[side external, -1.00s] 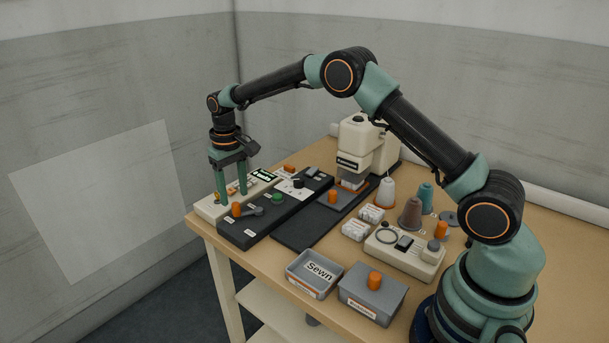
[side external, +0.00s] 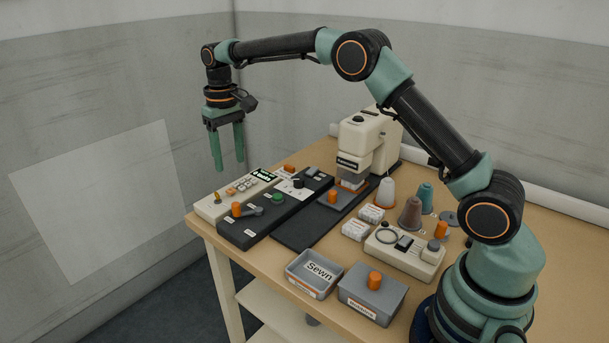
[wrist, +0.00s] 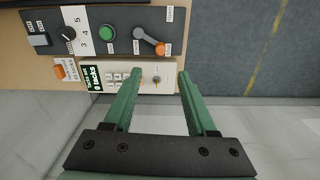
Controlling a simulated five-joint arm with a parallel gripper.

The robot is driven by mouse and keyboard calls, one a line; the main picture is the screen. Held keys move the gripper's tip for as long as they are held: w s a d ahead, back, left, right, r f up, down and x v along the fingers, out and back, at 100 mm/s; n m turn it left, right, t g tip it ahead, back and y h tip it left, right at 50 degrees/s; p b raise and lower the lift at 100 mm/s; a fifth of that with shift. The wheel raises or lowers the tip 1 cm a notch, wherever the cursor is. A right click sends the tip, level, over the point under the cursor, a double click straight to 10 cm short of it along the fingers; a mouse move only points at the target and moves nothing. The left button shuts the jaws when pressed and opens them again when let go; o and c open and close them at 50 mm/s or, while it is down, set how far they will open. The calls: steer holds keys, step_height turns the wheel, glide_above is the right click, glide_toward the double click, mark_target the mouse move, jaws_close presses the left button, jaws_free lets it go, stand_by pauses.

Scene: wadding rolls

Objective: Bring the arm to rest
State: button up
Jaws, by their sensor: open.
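My gripper (side external: 229,168) is open and empty. It hangs in the air above the far left end of the table, above the cream control panel (side external: 211,208). In the wrist view my gripper (wrist: 157,85) shows two parted green fingers, with the cream panel (wrist: 148,82) and its small yellow-tipped switch between and beyond the tips. The black control panel (side external: 237,233) with an orange-ended lever, a green button and a dark knob lies beside the cream one. It also shows at the top of the wrist view (wrist: 90,14).
A cream machine (side external: 361,140) stands on a dark base behind the panels. Thread cones (side external: 385,193), a cream box with a ring (side external: 405,254), a grey "Sewn" tray (side external: 313,273) and a grey box with an orange knob (side external: 371,295) fill the table's right part. Air around my gripper is clear.

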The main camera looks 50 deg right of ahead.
steer(key=s+d+r+t, duration=0.1)
steer(key=s+r+t, duration=0.2)
steer(key=s+r, duration=0.85)
steer(key=s+d+f+t, duration=0.1)
steer(key=s+f, duration=0.3)
steer(key=s, duration=1)
steer(key=shift+s+f+n+t, duration=0.2)
steer(key=shift+s+n+t, duration=0.2)
steer(key=shift+t, duration=0.4)
